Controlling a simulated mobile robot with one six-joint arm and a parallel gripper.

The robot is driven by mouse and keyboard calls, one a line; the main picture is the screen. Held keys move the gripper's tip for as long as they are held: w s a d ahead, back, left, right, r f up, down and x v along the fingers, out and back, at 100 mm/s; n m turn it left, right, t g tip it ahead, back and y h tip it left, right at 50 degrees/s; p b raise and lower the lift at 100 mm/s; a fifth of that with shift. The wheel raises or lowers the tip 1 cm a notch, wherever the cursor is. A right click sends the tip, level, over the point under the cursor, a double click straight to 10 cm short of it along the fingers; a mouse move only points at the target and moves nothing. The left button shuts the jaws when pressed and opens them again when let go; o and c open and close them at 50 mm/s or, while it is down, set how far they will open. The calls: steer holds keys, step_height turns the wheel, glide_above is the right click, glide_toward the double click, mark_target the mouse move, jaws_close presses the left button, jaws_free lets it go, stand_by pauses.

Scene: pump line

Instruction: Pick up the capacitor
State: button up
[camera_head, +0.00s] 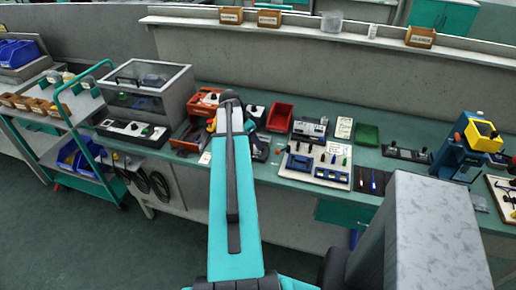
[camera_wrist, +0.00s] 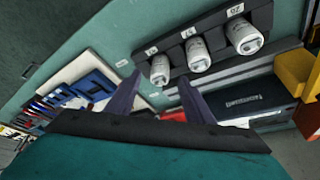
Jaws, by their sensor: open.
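Three white cylindrical capacitors stand in a row in a dark rack (camera_wrist: 222,22) in the wrist view: a left one (camera_wrist: 160,70), a middle one (camera_wrist: 198,55) and a right one (camera_wrist: 243,36). Small white labels sit on the rack behind them. My gripper (camera_wrist: 159,78) is open, with its two dark fingers apart. In the picture the left capacitor shows between the fingertips; I cannot tell whether it is at their depth. Nothing is visibly held. In the head view my arm reaches over the bench and hides the gripper; I cannot make out the capacitors there.
In the wrist view, a pale board with blue parts (camera_wrist: 95,85) lies left, a dark case (camera_wrist: 240,100) right of the fingers, and a yellow bin (camera_wrist: 295,72) at the right edge. In the head view, a red bin (camera_head: 280,117) and a blue-yellow machine (camera_head: 465,150) stand on the crowded bench.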

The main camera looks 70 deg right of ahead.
steer(key=shift+p+x, duration=0.95)
steer(key=shift+x, duration=1.3)
steer(key=c, duration=1.1)
steer(key=shift+c, duration=0.2)
steer(key=shift+r, duration=0.2)
